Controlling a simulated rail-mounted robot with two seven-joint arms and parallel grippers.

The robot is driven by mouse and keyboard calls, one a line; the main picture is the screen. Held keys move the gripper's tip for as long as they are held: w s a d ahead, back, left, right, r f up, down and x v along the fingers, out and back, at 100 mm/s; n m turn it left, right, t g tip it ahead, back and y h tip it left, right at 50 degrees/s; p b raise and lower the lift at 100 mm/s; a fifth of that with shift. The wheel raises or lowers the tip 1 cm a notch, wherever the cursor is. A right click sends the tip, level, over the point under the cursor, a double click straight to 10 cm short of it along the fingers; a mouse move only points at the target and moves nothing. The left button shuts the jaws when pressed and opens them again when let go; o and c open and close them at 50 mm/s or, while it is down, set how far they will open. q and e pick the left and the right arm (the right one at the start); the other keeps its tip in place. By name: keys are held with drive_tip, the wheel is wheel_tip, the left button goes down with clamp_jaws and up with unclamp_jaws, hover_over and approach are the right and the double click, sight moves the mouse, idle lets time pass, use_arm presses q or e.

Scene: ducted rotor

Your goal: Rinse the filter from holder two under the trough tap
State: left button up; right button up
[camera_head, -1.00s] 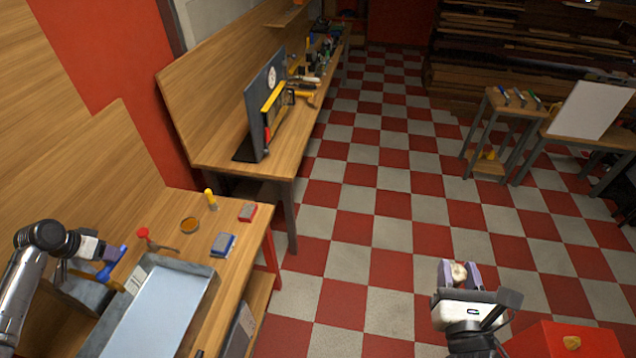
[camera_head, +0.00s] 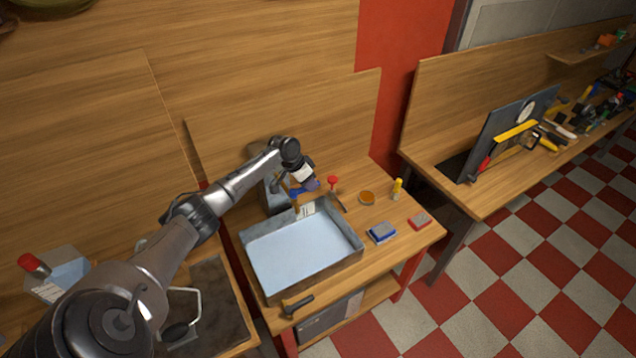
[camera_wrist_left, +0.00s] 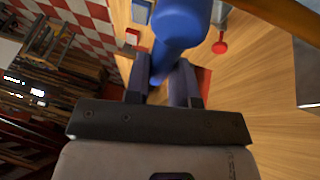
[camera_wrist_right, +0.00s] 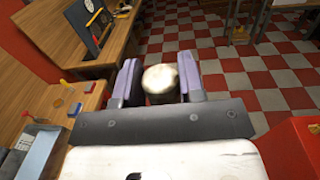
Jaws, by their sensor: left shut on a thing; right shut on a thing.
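The grey trough (camera_head: 352,236) stands on the wooden bench in the head view, with a pale blue surface inside. My left gripper (camera_head: 304,178) is behind the trough's back edge, shut on a blue lever (camera_head: 312,186), likely the tap's handle. The lever also fills the top of the left wrist view (camera_wrist_left: 178,28), between the fingers. In the right wrist view my right gripper (camera_wrist_right: 158,70) is shut on a whitish, round-ended piece (camera_wrist_right: 161,79), perhaps the filter. It is held above the floor, away from the trough. The right gripper is outside the head view.
Right of the trough lie a blue-grey block (camera_head: 381,233), a red block (camera_head: 419,221), an amber disc (camera_head: 367,198) and a yellow bottle (camera_head: 397,189). A dark-headed tool (camera_head: 297,305) lies at the trough's front. A red box (camera_wrist_right: 294,150) stands close right of my right gripper.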

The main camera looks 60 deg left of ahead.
use_arm(q)
clamp_jaws()
use_arm(e)
drive_tip(key=shift+f, duration=0.25)
use_arm(q)
drive_tip(key=m, duration=0.1)
drive_tip(key=d+m+h, duration=0.1)
drive_tip(key=m, duration=0.1)
drive_tip(key=shift+s+d+g, duration=0.1)
drive_tip(key=shift+d+g, duration=0.2)
drive_tip(key=shift+g, duration=0.1)
drive_tip(key=o, duration=0.7)
unclamp_jaws()
drive_tip(key=shift+c, duration=0.2)
drive_tip(key=shift+r, duration=0.1)
drive_tip(key=b+v, duration=0.3)
drive_tip(key=v, duration=0.9)
use_arm(e)
wheel_tip(320, 180, down, 2)
drive_tip(key=shift+f, duration=0.2)
